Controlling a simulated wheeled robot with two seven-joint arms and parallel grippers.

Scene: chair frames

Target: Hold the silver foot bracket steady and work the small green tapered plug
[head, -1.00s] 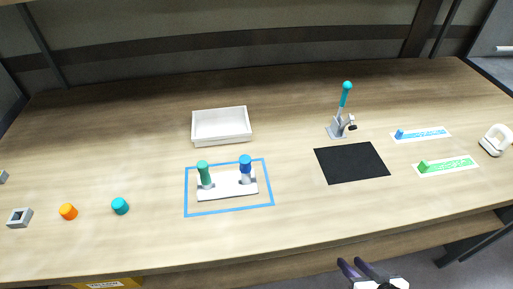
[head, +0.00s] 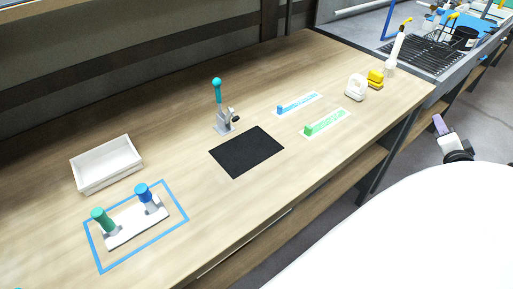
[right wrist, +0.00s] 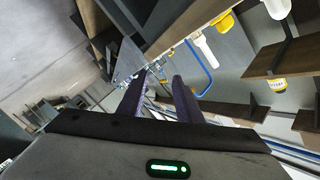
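A pale silver plate (head: 120,232), which looks like the foot bracket, lies inside a blue outlined rectangle on the bench at the lower left of the head view. A green-topped plug (head: 103,220) and a blue-topped plug (head: 144,194) stand upright on it; their taper is too small to tell. My right gripper (head: 438,124) is off the bench at the right of the head view, far from the plate. In the right wrist view its two dark purple fingers (right wrist: 160,76) are apart with nothing between them. My left gripper is out of view.
A white tray (head: 107,176) sits behind the plate. A grey clamp stand (head: 223,126) holds a teal-topped rod beside a black mat (head: 247,157). Blue (head: 298,104) and green (head: 327,123) label strips lie right of it. White and yellow items stand at the bench's right end.

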